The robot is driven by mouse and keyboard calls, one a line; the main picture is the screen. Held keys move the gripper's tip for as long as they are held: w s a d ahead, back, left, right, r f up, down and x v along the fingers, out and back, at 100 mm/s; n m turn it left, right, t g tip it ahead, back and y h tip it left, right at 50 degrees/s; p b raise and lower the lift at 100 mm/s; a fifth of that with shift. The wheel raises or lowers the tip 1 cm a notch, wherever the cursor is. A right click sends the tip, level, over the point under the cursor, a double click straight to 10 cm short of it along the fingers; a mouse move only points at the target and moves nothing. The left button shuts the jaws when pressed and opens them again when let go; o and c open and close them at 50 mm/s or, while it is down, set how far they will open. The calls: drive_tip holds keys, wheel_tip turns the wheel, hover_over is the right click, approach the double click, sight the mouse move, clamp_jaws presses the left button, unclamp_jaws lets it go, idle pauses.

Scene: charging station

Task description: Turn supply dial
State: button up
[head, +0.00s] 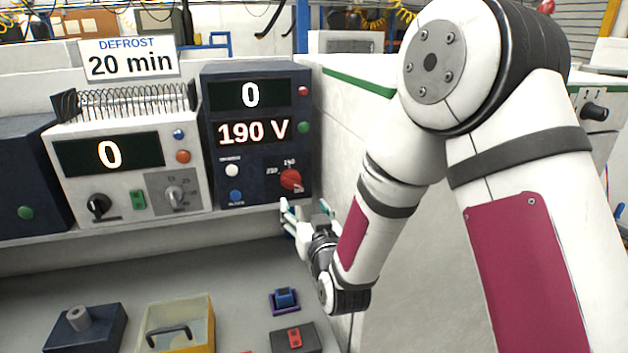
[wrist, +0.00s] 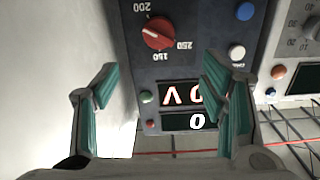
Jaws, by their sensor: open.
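The supply dial (head: 291,180) is a red round knob at the lower right of a dark blue unit (head: 216,165). That unit's displays read 0 and 190 V. The dial also shows in the wrist view (wrist: 157,33), upside down, with small printed numbers around it and a pale pointer mark. My gripper (head: 288,213) is just below the dial in the head view, near the shelf edge. In the wrist view my gripper (wrist: 158,84) has its two teal-padded fingers spread wide with nothing between them, apart from the dial.
A white unit (head: 128,165) with a 0 display, a black knob and a grey dial stands to the left. A sign (head: 130,60) reads DEFROST 20 min. A white wall (head: 345,150) is close on the right. Below lie a yellow box (head: 207,305) and small switch blocks.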

sight(293, 182)
drive_tip(key=x, duration=1.3)
drive_tip(key=shift+w+f, duration=0.1)
drive_tip(key=shift+w, duration=0.1)
drive_tip(key=c, duration=1.2)
